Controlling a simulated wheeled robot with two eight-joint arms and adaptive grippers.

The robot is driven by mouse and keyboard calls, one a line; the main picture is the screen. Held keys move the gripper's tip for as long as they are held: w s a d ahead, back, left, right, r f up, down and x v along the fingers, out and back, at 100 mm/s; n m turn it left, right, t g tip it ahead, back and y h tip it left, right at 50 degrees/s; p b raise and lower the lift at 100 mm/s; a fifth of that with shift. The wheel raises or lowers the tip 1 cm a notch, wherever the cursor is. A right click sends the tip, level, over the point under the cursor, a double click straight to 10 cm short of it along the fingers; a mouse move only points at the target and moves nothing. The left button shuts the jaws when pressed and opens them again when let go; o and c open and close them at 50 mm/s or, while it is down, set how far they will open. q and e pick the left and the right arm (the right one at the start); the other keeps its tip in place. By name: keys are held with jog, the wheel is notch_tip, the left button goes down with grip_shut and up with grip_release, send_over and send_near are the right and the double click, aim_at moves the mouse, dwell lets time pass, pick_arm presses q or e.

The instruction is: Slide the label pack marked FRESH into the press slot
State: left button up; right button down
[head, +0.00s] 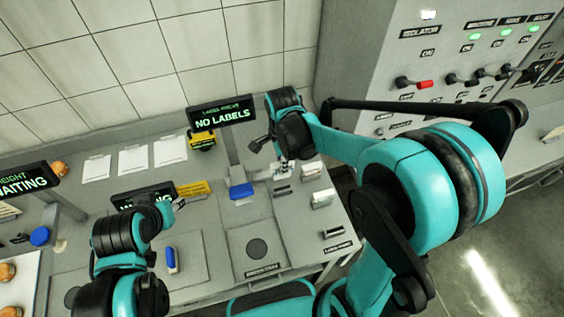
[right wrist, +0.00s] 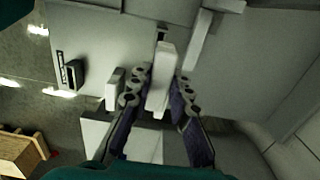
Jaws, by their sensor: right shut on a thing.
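My right gripper (head: 281,164) is at the label press, below its dark sign (head: 222,113) reading NO LABELS. In the right wrist view, my right gripper (right wrist: 162,92) is shut on a white label pack (right wrist: 161,70), with one finger on each side. The pack's far end is close to a small dark opening (right wrist: 161,35) in the grey surface; I cannot tell whether it has entered. No FRESH marking is readable on it. Other pale packs (head: 322,198) stand in holders to the right. My left gripper (head: 177,205) is small and partly hidden; its jaws are unclear.
A blue block (head: 241,191) sits on the press bench. A yellow-and-black device (head: 202,139) stands behind it. A grey control cabinet (head: 380,75) with a red handle (head: 424,84) rises at the right. A wooden crate (right wrist: 18,155) is at the wrist view's lower left.

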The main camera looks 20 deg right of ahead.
jog(key=shift+s, duration=0.2)
jog(key=shift+w+f, duration=0.1)
jog(key=shift+f, duration=0.1)
jog(key=shift+f+b, duration=2.5)
jog(key=shift+f, duration=0.2)
jog(key=shift+f+b, duration=2.25)
jog(key=shift+f, duration=0.25)
jog(key=c, duration=1.8)
grip_release()
jog(key=o, duration=0.5)
jog(key=shift+c, duration=0.2)
jog(key=shift+r, duration=0.1)
notch_tip(320, 180, up, 12)
jog(key=shift+f, duration=0.1)
